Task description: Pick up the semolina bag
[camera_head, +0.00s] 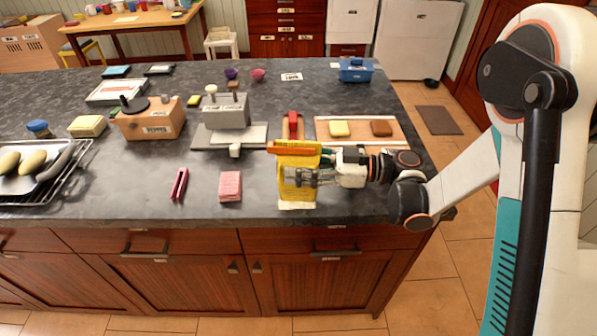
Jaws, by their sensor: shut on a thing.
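The semolina bag appears to be the yellow packet (297,160) near the right end of the dark counter (115,205). It has an orange top and a pale bottom edge, and it looks upright. Its label cannot be read. My gripper (303,178) comes in from the right and is shut on the yellow packet. The fingers lie across its front. Whether the packet's bottom touches the counter cannot be told from this view.
A pink block (230,186) and a red-pink item (179,184) lie left of the packet. A red item (292,124) and a wooden board (362,122) with two small blocks are behind it. A grey device (227,112) stands further left. The counter's front edge is close.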

